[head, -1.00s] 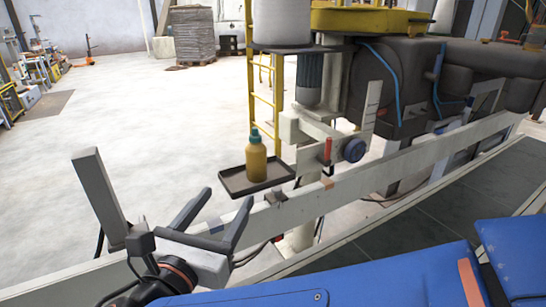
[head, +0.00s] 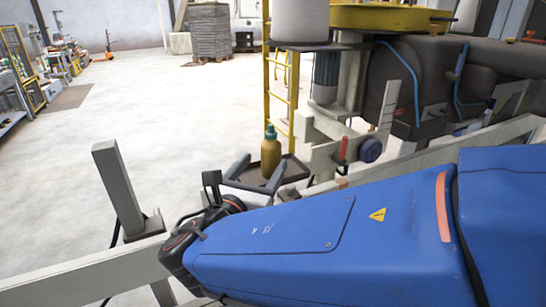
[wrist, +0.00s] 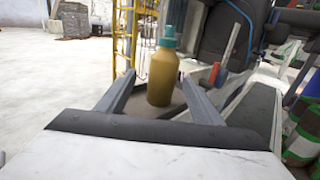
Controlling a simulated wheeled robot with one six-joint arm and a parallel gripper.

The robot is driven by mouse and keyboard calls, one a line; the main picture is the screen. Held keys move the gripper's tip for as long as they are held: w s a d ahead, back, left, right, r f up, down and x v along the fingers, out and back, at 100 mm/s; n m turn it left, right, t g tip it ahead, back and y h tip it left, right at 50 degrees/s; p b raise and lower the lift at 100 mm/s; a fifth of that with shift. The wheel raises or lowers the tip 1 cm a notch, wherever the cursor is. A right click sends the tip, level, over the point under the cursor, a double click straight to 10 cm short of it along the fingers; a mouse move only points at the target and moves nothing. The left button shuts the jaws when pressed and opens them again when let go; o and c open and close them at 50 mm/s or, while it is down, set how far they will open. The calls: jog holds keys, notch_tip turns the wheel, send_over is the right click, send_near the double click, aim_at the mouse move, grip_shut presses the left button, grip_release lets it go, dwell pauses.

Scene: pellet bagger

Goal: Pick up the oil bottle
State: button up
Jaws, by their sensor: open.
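In the wrist view the bottle (wrist: 163,75) appears between the two fingers, beyond the palm. My gripper (head: 262,166) is open and empty, its fingers pointing towards the bottle. In the wrist view the open gripper (wrist: 154,85) has one finger on each side of the bottle's lower part. I cannot tell whether either finger touches it. My blue arm hides part of the gripper and the rail in the head view.
A pale rail (head: 90,278) runs below the tray, with a grey upright post (head: 118,188) at left. A yellow ladder (head: 267,75) and a bracket with a red handle (head: 343,148) stand close to the tray. Open floor (head: 150,110) lies at left.

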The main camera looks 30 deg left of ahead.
aim_at(268, 161)
jog(key=x, duration=0.5)
jog(key=shift+d, duration=0.25)
jog(key=c, duration=1.2)
